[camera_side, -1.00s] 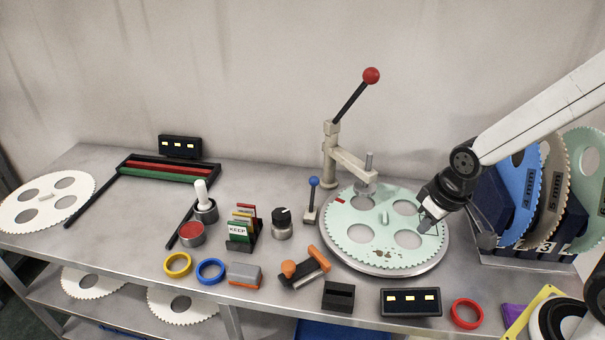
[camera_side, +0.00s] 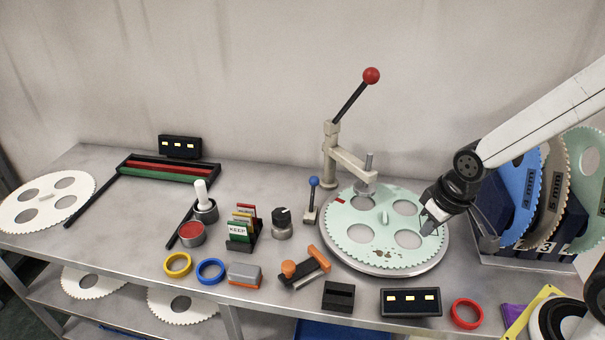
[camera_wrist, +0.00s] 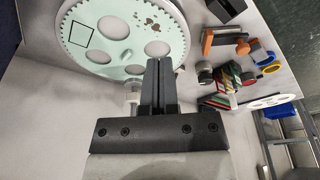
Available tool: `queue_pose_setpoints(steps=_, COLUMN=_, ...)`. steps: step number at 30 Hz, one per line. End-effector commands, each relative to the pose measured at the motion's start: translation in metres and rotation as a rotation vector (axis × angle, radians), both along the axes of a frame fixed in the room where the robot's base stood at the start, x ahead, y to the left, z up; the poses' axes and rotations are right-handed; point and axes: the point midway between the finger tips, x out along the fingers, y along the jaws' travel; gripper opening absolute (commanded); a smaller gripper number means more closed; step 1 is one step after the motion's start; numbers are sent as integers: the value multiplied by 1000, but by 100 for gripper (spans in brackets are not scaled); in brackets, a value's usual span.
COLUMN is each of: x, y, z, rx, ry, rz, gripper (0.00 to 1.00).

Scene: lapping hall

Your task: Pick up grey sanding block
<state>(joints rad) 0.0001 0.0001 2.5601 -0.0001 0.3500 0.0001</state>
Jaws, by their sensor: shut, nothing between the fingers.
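The grey sanding block (camera_side: 245,272), grey on top with an orange layer below, lies on the metal bench near its front edge, right of the blue ring. My gripper (camera_side: 428,228) is shut and empty. It is over the right side of the pale green toothed disc (camera_side: 345,240), far to the right of the block. The wrist view shows its two dark fingers (camera_wrist: 160,75) together.
An orange-handled tool (camera_side: 305,267), a black slotted block (camera_side: 338,296) and a display box (camera_side: 411,302) lie along the front. A clamp post with a red-knobbed lever (camera_side: 330,150) stands behind the disc. Yellow (camera_side: 178,264) and blue (camera_side: 210,271) rings lie left of the sanding block.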

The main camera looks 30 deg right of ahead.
Motion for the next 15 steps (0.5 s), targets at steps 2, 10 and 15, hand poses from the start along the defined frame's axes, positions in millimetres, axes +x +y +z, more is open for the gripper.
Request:
queue_pose_setpoints(steps=2, x=0, y=0, z=0, rx=0, ry=0, rz=0, gripper=0)
queue_pose_setpoints(steps=10, x=0, y=0, z=0, rx=0, ry=0, rz=0, gripper=0)
queue_pose_setpoints(steps=15, x=0, y=0, z=0, rx=0, ry=0, rz=0, gripper=22)
